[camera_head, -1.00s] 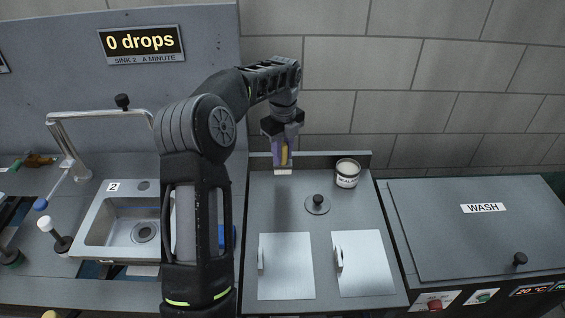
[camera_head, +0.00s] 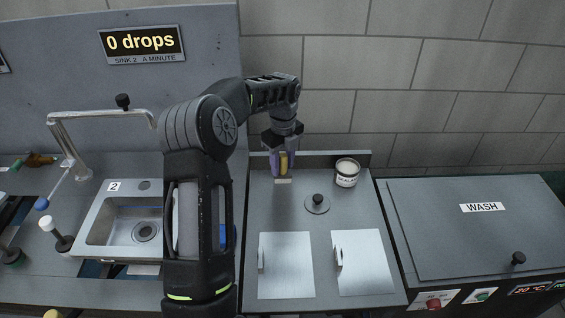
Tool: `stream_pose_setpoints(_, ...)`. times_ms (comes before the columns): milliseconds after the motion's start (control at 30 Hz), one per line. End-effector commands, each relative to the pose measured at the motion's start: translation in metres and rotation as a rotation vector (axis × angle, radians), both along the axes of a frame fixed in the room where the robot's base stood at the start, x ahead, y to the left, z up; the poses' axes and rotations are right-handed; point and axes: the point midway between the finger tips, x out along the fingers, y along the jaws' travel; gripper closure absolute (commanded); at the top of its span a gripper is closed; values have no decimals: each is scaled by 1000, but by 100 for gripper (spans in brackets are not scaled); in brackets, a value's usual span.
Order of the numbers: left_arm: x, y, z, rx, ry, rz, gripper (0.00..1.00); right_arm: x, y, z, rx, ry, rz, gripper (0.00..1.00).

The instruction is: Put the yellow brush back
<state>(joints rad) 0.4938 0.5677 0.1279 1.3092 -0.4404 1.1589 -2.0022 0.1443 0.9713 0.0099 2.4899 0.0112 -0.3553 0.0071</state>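The yellow brush (camera_head: 284,162) is upright between the purple-tinted fingers of my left gripper (camera_head: 283,164), near the back edge of the grey counter. The fingers lie close on both sides of it and appear shut on it. Its pale bristle end (camera_head: 283,180) points down, low over the counter; I cannot tell whether it touches. The upper part of the brush is hidden by the gripper. My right gripper is not in view.
A sealant can (camera_head: 347,174) stands right of the brush. A black knob on a round base (camera_head: 317,204) is in front. Two pale lids (camera_head: 286,265) (camera_head: 362,262) lie nearer. Sink 2 (camera_head: 125,225) is left, the WASH unit (camera_head: 480,235) right.

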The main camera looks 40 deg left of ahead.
Motion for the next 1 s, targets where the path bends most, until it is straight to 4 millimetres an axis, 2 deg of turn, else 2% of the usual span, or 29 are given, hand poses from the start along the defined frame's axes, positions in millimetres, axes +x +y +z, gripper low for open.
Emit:
stream_pose_setpoints(100,0,0,0,0,0,0,54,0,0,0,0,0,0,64)
stream_pose_setpoints(367,0,0,2,0,-1,0,54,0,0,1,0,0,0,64)
stream_pose_setpoints(567,1,1,18,2,-4,1,54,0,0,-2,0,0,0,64)
stream_pose_setpoints(667,1,0,34,1,-4,0,54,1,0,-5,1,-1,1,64)
stream_pose_setpoints(933,1,-1,92,1,-4,1,54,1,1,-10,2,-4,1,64)
stream_pose_setpoints(967,1,-1,100,1,-4,0,54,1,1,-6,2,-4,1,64)
stream_pose_setpoints(1000,0,-1,111,1,-1,-1,54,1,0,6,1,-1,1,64)
